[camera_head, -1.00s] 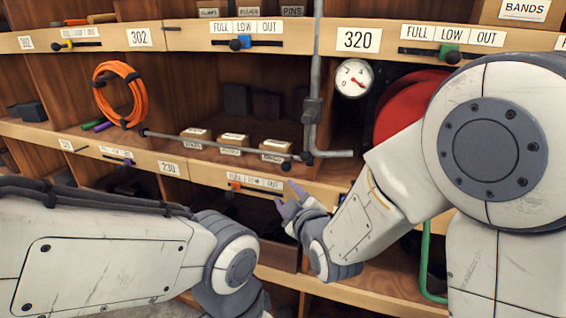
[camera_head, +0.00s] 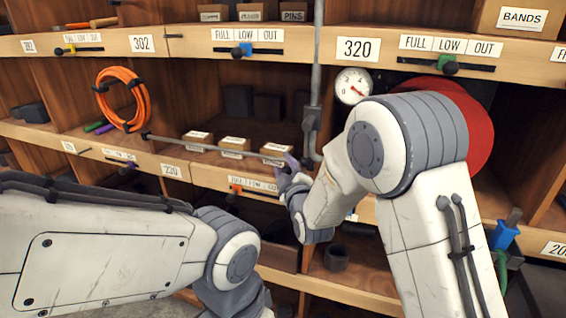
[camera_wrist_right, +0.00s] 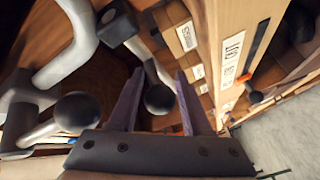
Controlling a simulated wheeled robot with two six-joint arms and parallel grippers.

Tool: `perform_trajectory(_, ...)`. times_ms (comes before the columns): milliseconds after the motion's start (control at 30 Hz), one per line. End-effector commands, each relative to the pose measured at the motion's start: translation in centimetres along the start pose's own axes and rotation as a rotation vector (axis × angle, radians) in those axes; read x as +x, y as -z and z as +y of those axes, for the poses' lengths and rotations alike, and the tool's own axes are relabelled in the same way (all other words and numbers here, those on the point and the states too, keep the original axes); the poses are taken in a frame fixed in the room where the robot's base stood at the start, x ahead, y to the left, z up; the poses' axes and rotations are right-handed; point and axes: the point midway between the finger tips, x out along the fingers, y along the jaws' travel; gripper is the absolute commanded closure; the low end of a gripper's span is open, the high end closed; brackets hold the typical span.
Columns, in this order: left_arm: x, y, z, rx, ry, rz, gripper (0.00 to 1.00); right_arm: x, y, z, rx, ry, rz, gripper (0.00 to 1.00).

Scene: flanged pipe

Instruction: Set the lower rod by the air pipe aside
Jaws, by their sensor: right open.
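The long thin grey rod (camera_head: 185,143) runs along the front of the shelf from a dark knob at its left end towards the grey air pipe (camera_head: 316,65). Its right end is hidden behind my right gripper (camera_head: 284,167), which is at that end. In the right wrist view, my right gripper (camera_wrist_right: 159,74) has its two fingers apart, one on each side of a black ball knob (camera_wrist_right: 160,98) on a grey rod. I cannot tell whether they touch it. A second ball knob (camera_wrist_right: 76,112) lies left of the fingers. My left gripper is out of view.
Small labelled boxes (camera_head: 234,144) stand just behind the rod. An orange cable coil (camera_head: 120,97) hangs at left. A pressure gauge (camera_head: 352,86) and a red reel (camera_head: 478,125) are right of the pipe. The shelf edge (camera_head: 215,178) runs below the rod.

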Motion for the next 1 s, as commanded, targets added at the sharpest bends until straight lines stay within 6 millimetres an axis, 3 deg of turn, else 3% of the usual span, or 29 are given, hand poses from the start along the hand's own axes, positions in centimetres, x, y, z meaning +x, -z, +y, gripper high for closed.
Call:
perform_trajectory(300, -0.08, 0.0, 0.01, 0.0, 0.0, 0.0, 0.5, 0.37, -0.01, -0.01, 0.0, 0.0, 0.0, 0.51)
perform_trajectory(367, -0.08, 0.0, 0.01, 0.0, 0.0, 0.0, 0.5, 0.37, 0.0, -0.02, 0.0, 0.0, 0.0, 0.7)
perform_trajectory(433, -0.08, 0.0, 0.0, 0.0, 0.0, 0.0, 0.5, 0.36, 0.01, -0.02, 0.0, 0.0, 0.0, 0.97)
perform_trajectory(467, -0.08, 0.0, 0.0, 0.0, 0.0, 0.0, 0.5, 0.36, 0.01, -0.02, 0.0, 0.0, 0.0, 1.0)
perform_trajectory(1000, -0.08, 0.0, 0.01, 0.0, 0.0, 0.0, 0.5, 0.33, 0.02, -0.03, 0.0, 0.001, 0.001, 1.0)
